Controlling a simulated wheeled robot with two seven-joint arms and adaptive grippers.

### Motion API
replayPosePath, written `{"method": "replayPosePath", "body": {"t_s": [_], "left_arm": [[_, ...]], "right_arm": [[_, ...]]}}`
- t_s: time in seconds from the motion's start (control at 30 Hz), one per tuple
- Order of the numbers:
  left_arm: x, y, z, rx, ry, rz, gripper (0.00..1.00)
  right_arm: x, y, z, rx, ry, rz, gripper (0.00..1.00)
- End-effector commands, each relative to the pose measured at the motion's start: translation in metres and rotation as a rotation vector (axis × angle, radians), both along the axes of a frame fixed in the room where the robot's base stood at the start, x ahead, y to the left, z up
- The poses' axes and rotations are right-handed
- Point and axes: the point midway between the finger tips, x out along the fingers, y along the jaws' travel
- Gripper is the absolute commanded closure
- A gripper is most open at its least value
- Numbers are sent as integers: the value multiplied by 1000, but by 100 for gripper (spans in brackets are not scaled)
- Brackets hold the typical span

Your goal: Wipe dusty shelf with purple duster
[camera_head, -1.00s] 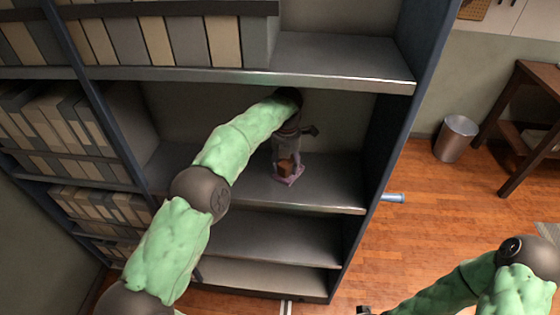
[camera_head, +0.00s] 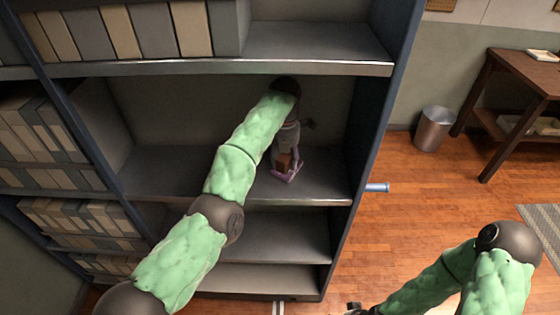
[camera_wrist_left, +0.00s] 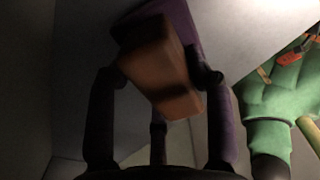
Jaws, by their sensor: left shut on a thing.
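The purple duster (camera_head: 288,175) is at the surface of the middle shelf (camera_head: 325,186), toward its right half. My left gripper (camera_head: 286,154) is shut on the duster's brown block-like handle (camera_head: 284,163). The left wrist view shows the brown handle (camera_wrist_left: 165,75) between the fingers and the purple duster head (camera_wrist_left: 182,22) beyond it against a pale surface. Whether the duster touches the shelf cannot be told for sure. No dust is clearly visible. My right gripper (camera_head: 357,309) shows only partly at the bottom edge; its jaws are unclear.
The shelf above (camera_head: 250,68) and the blue upright (camera_head: 378,110) bound the bay. Binders (camera_head: 40,135) fill the left bays. A metal bin (camera_head: 434,128) and wooden table (camera_head: 520,75) stand right.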

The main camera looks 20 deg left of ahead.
Motion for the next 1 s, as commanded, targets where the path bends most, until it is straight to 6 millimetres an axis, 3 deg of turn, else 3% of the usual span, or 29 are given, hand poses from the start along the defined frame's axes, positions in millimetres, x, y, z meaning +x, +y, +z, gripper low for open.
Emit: {"method": "replayPosePath", "body": {"t_s": [0.37, 1.0], "left_arm": [[0, 0, 5, -1, -3, 1, 99], [1, 1, 58, 0, -3, 1, 99]], "right_arm": [[0, 0, 3, 0, 0, 0, 24], [0, 0, 41, 0, 0, 0, 24]]}}
